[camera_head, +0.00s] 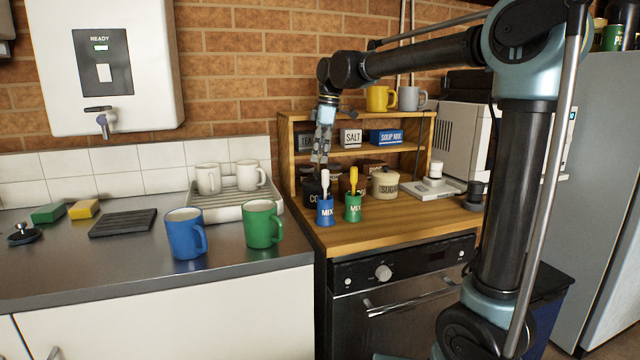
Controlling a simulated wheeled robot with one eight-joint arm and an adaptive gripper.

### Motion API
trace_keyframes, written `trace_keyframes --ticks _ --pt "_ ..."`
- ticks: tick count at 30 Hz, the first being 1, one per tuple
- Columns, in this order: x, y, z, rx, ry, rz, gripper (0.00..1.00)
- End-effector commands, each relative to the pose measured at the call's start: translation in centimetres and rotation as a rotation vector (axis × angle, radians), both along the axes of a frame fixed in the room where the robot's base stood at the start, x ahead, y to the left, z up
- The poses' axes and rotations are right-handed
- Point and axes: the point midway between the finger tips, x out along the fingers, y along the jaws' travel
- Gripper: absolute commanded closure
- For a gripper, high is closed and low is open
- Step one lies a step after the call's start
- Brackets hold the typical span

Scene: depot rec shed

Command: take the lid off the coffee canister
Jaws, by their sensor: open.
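The coffee canister (312,195) is dark, with the start of a "CO" label showing. It stands at the left end of the wooden counter, in front of the small shelf. The blue pot hides part of its right side. Its top is dark and small in the picture, so I cannot make out the lid clearly. My gripper (320,158) points down just above the canister, open, with its fingers in front of the shelf. I cannot tell whether the fingertips touch the lid.
A blue pot (326,213) and a green pot (352,208) with upright handles stand close in front. A cream sugar canister (385,187) is to the right. The wooden shelf (287,152) rises behind, with boxes and mugs. The counter's front (400,218) is clear.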

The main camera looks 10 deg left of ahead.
Motion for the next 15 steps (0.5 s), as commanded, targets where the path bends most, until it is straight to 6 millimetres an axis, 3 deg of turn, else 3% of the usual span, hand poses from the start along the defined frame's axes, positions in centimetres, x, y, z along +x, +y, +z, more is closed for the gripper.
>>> trace_keyframes --ticks 8,15 --pt "-0.1 0.3 -1.8 0.0 0.0 0.0 0.12" --pt "-0.3 0.7 -4.9 0.0 0.0 0.0 0.12"
